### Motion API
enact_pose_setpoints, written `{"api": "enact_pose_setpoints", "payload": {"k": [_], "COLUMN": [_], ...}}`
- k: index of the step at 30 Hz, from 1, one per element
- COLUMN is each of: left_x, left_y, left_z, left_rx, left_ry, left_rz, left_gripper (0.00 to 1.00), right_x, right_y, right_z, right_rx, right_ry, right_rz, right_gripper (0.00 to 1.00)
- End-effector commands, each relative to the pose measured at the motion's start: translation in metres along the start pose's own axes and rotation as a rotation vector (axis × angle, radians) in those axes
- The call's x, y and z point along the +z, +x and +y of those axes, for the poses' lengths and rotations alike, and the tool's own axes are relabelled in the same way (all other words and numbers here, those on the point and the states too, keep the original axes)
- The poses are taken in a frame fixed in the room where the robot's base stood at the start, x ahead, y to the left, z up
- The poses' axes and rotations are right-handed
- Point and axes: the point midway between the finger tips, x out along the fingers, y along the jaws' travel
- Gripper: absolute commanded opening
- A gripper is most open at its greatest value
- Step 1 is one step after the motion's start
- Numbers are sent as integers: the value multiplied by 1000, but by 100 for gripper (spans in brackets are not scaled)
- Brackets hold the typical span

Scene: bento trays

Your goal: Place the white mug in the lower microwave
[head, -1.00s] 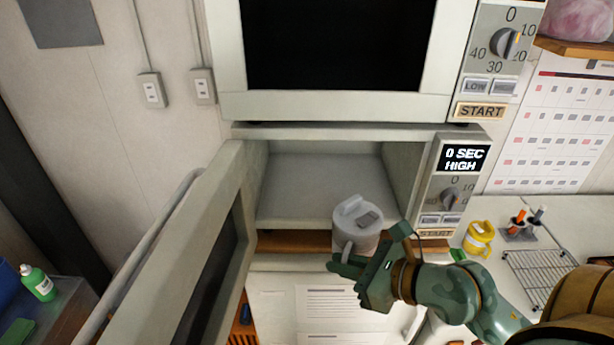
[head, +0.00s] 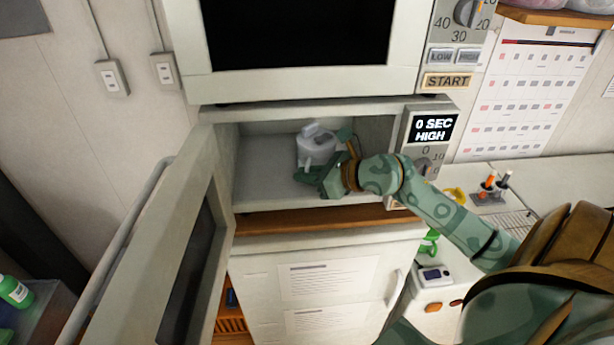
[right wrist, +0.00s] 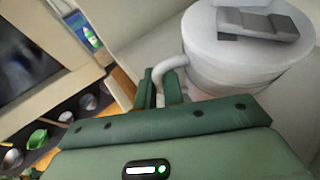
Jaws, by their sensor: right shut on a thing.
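The white mug (head: 316,149), with a lid and a grey tab on top, is upright inside the lower microwave (head: 275,222). My right gripper (head: 318,178) reaches in through the open front and is shut on the mug's handle. In the right wrist view the mug (right wrist: 240,62) fills the upper right, and the gripper (right wrist: 165,88) has its fingers around the handle. I cannot tell whether the mug's base touches the microwave floor. The microwave door (head: 190,230) stands open to the left. My left gripper is not in view.
An upper microwave (head: 300,85) sits directly above. The lower one's control panel (head: 430,130) is to the right of the opening, close to my right forearm. A yellow mug (head: 455,195) and a pen holder (head: 490,193) stand on the counter to the right.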

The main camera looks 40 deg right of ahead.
Motion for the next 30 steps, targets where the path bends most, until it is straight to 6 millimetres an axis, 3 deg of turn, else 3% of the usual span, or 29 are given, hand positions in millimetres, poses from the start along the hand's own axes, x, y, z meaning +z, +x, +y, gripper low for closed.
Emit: {"api": "enact_pose_setpoints", "payload": {"k": [1,5,16,19,30], "left_x": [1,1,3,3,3], "left_y": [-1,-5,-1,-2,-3], "left_z": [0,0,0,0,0], "left_rx": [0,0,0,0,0], "left_ry": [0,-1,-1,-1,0], "left_rz": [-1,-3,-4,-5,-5], "left_gripper": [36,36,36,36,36], "right_x": [4,-10,-15,-16,-14], "right_y": [3,7,9,9,2], "right_z": [-8,-4,-3,-3,-3], "right_rx": [-3,-1,-1,0,-1], "right_ry": [-2,-1,-3,0,-1], "right_rz": [-5,-3,-3,0,1], "right_gripper": [0,0,0,31,31]}}
